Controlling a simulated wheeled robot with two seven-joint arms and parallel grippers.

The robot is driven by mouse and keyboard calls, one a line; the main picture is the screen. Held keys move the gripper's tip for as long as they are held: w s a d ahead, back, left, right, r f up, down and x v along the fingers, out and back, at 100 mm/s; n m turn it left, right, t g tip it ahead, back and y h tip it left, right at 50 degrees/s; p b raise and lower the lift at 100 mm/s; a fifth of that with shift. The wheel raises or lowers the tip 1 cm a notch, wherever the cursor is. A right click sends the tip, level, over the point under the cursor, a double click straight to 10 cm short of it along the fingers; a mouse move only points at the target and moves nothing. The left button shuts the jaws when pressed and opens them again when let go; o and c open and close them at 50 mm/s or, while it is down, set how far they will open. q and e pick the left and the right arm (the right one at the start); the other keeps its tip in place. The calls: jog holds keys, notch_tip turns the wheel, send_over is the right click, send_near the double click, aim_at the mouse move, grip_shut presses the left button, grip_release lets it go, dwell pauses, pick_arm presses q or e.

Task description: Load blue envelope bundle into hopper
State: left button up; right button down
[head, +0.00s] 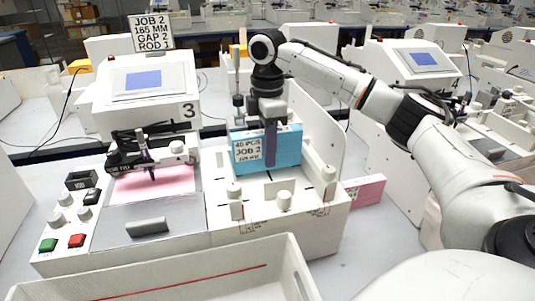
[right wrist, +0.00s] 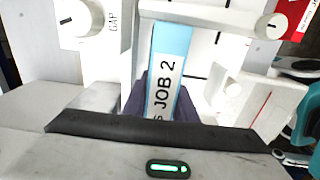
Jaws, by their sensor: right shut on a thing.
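The blue envelope bundle (head: 284,152) has a white label reading "40 PCS JOB 2". It stands upright at the hopper (head: 260,205) on the right side of plotter 3. My right gripper (head: 270,150) reaches down from above and is shut on the bundle, one dark finger across its front face. In the right wrist view the bundle (right wrist: 172,75) shows its "JOB 2" label between the dark fingers. Whether the bundle's lower edge touches the hopper floor I cannot tell. My left gripper is not in view.
The plotter (head: 145,85) has a pink sheet (head: 155,183) under its pen and a job sign (head: 151,32) above. White knobs (head: 284,200) and posts stand before the hopper. A pink bundle (head: 364,191) lies to the right. An open white bin (head: 190,275) is in front.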

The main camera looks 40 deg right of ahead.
jog(key=shift+f, duration=0.6)
jog(key=c, duration=1.5)
grip_release()
jog(key=shift+f, duration=0.15)
jog(key=shift+o, duration=0.3)
notch_tip(320, 180, up, 12)
jog(key=shift+r, duration=0.2)
